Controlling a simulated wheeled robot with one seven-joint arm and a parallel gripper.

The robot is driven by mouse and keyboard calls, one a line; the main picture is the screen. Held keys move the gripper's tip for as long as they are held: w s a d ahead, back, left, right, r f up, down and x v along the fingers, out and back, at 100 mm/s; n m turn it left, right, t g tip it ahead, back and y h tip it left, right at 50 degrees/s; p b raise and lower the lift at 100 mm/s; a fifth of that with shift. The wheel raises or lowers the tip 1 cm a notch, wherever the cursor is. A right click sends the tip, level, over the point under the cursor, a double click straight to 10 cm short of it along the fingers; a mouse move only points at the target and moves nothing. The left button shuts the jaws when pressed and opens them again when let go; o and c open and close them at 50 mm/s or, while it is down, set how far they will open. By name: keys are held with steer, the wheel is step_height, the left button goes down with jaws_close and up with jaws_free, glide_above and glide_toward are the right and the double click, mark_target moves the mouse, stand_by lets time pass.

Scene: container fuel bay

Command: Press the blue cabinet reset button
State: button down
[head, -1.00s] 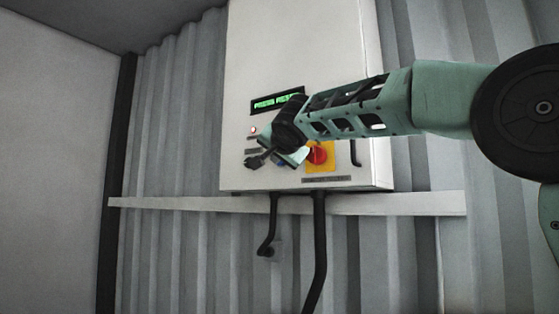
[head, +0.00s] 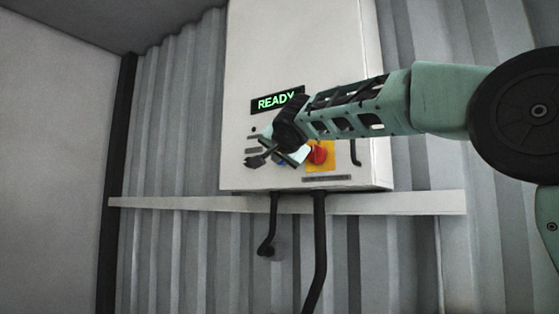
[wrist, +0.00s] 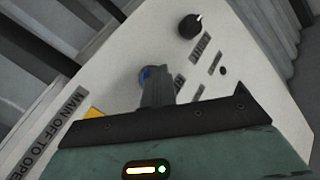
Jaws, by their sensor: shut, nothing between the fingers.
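The white cabinet (head: 240,60) hangs on the wall, its display (head: 277,101) reading "READY" in green. The blue reset button (wrist: 145,72) shows in the wrist view, partly covered by my gripper (wrist: 155,82), whose shut, empty fingers reach to its edge. In the head view a little blue of the button (head: 280,163) shows beside my gripper (head: 256,160). My gripper is at the lower left of the cabinet front. I cannot tell if the fingertips touch the button.
A red rotary switch (head: 318,154) on a yellow plate sits just right of my gripper. A black knob (wrist: 190,25) stands out from the panel. A handle (head: 355,153) is at the right, and black conduits (head: 319,240) run down below the cabinet.

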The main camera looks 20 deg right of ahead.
steer(key=shift+s+a+b, duration=0.4)
steer(key=shift+a+b, duration=0.1)
steer(key=shift+a, duration=0.05)
steer(key=shift+s+a+b, duration=0.75)
steer(key=shift+a+b, duration=0.05)
steer(key=shift+a, duration=0.25)
steer(key=shift+s+a+b, duration=0.75)
steer(key=shift+a+b, duration=0.05)
steer(key=shift+a, duration=0.2)
